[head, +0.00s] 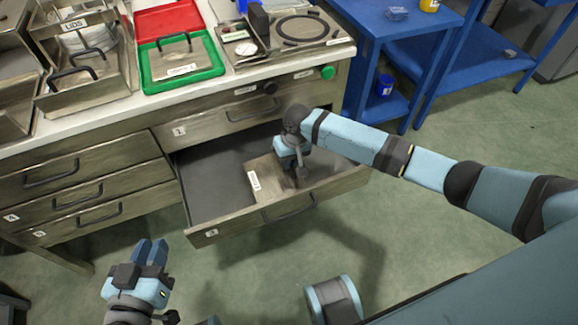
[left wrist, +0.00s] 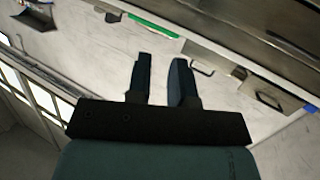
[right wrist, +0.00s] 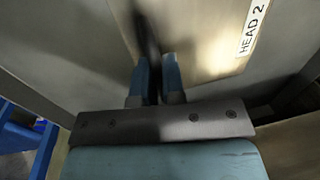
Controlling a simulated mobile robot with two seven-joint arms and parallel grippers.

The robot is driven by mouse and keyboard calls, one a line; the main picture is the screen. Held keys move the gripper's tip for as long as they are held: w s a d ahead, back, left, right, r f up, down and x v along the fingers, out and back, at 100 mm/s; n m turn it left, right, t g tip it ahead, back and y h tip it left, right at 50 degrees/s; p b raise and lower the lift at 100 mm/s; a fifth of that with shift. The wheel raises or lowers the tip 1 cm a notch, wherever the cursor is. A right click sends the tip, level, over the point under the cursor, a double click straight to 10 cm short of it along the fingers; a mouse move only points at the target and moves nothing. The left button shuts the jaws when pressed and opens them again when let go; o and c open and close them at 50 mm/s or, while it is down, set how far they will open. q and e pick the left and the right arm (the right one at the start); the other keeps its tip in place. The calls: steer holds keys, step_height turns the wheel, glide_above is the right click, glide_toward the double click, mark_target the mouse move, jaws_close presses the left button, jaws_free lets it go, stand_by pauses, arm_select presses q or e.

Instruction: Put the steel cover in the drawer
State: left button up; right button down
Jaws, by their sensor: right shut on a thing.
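The steel cover (head: 266,173) is a flat metal plate with a white label and a handle. It is inside the open drawer (head: 213,180), toward its right half. My right gripper (head: 302,170) reaches down into the drawer and is shut on the cover's handle. In the right wrist view the gripper (right wrist: 156,62) has the dark handle between its fingers, and the cover (right wrist: 195,35) has a label reading "HEAD 2". I cannot tell whether the cover rests on the drawer floor. My left gripper (head: 151,246) is open and empty, in front of the cabinet and left of the drawer.
On the counter are a green tray (head: 215,66) with another handled steel plate (head: 176,58), a red tray (head: 170,18), a steel lid rack (head: 88,45) and a steel unit with a ring (head: 300,28). Blue carts (head: 395,27) stand right.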

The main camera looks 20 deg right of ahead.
steer(key=shift+f, duration=1.1)
steer(key=shift+r, duration=0.1)
steer(key=c, duration=1.2)
jaws_free()
arm_select(q)
steer(key=shift+w+d+r+t, duration=0.15)
steer(key=shift+d+r+t, duration=0.15)
steer(key=shift+r, duration=0.2)
